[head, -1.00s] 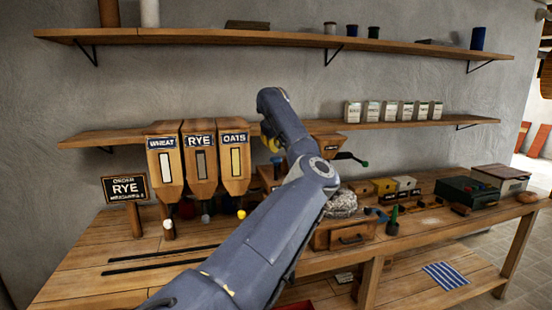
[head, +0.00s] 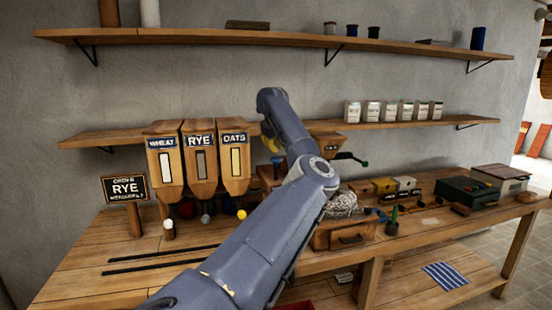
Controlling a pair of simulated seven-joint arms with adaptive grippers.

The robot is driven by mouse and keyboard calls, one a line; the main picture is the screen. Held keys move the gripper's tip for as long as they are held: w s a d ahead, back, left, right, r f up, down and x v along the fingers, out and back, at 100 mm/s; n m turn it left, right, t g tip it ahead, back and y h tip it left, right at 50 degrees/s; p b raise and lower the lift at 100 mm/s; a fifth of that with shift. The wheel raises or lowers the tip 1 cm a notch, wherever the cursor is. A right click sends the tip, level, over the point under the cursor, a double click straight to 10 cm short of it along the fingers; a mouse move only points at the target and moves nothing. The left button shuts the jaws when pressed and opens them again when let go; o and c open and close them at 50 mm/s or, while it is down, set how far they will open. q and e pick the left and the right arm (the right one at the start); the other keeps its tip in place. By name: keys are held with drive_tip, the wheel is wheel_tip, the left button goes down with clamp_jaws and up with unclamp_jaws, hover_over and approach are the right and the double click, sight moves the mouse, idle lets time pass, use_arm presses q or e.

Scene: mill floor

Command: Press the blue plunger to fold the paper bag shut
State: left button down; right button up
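My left arm reaches up across the middle of the head view and bends back over the bench. My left gripper (head: 270,146) is at its far end, mostly hidden behind the forearm, with a small yellow part showing. Whether its fingers are open or shut cannot be seen. A small dark blue knob (head: 277,160), which looks like the plunger, shows just below it, above a partly hidden wooden body (head: 266,176). I cannot tell whether the gripper touches the knob. The paper bag cannot be made out; my arm covers that area. My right gripper is not in view.
Wheat, rye and oats dispensers (head: 200,160) stand left of my arm, beside an order sign (head: 125,188) reading rye. A wooden mill with a drawer (head: 345,236) and a green-knobbed crank (head: 363,162) is on the right. A shelf (head: 400,124) runs above. The front left bench is mostly clear.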

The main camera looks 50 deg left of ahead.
sight(276, 158)
use_arm(q)
drive_tip(key=shift+f, duration=0.25)
drive_tip(key=shift+f, duration=0.2)
drive_tip(key=shift+f, duration=2.15)
idle(2.7)
drive_tip(key=shift+r, duration=2.6)
drive_tip(key=shift+r, duration=0.1)
drive_tip(key=shift+r, duration=2.4)
